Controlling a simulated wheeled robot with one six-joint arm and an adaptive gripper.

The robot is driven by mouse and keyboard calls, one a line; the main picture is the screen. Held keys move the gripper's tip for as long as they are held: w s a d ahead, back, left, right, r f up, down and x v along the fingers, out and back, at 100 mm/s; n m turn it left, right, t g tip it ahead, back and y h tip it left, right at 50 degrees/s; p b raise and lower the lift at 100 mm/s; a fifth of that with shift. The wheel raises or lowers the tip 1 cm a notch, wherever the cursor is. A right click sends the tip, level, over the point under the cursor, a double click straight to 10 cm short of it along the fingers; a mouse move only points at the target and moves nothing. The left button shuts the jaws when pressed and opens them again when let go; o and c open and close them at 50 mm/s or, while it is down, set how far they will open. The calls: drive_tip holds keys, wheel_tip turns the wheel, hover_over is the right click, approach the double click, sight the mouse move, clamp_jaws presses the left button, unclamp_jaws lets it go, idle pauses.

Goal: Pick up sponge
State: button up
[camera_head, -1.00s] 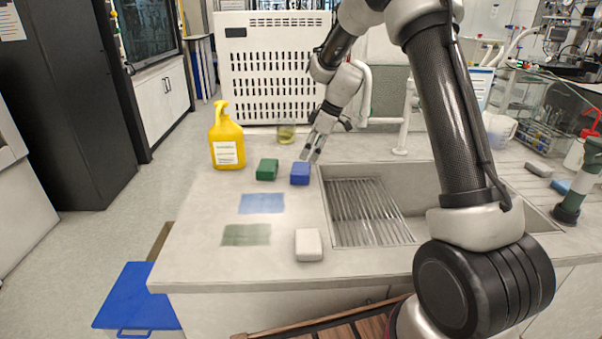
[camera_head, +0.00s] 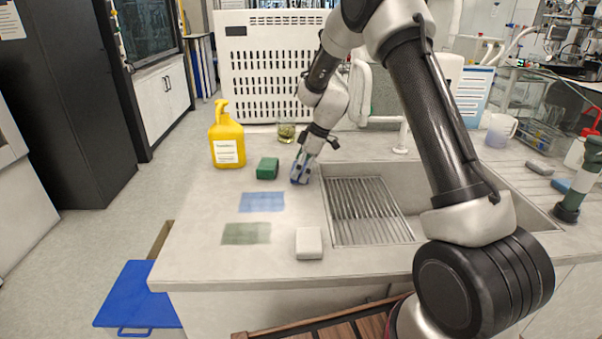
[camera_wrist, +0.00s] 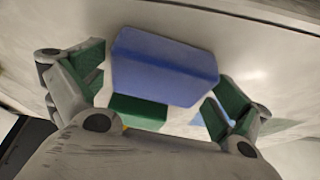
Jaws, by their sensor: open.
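A blue sponge (camera_head: 296,179) lies on the counter just left of the sink, mostly covered by my gripper (camera_head: 303,168) in the head view. In the wrist view my gripper (camera_wrist: 158,88) is open, with one green-padded finger on each side of the blue sponge (camera_wrist: 165,67) and a gap to each pad. A green sponge (camera_head: 267,168) lies just left of it; a green block, apparently this sponge, also shows in the wrist view (camera_wrist: 138,112). A white sponge-like block (camera_head: 309,243) lies near the counter's front edge.
Blue (camera_head: 262,202) and green (camera_head: 246,233) flat patches mark the counter. The sink (camera_head: 405,187) with its metal rack (camera_head: 368,211) is to the right. The counter's left front is clear.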

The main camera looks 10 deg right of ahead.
drive_tip(key=c, duration=0.7)
